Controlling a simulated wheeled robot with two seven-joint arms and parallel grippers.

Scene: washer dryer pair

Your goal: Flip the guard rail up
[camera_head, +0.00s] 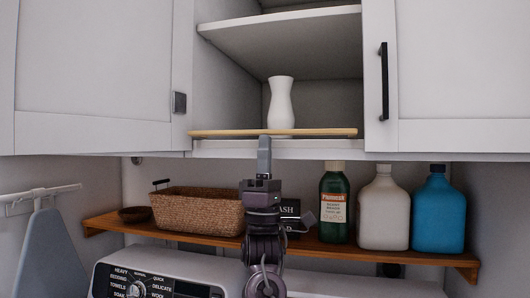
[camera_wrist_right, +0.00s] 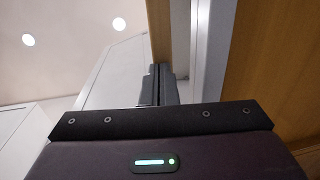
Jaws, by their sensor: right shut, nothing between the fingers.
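The guard rail (camera_head: 320,132) is a thin light-wood strip across the front of the open cabinet's lower shelf. It appears to lie flat, seen nearly edge-on. A white vase (camera_head: 281,103) stands on that shelf behind it. My right gripper (camera_head: 264,142) points up, shut and empty, with its fingertips at the rail's front edge, left of its middle. I cannot tell whether they touch. In the right wrist view, the shut fingers (camera_wrist_right: 160,84) stand in front of a narrow wooden strip (camera_wrist_right: 158,30), apparently the rail. My left gripper is not in view.
Cabinet doors (camera_head: 90,70) flank the opening. Below, a wooden shelf (camera_head: 330,247) holds a wicker basket (camera_head: 195,211), a green bottle (camera_head: 334,205), a white jug (camera_head: 383,212) and a blue jug (camera_head: 437,212). A washer panel (camera_head: 165,277) sits lower left.

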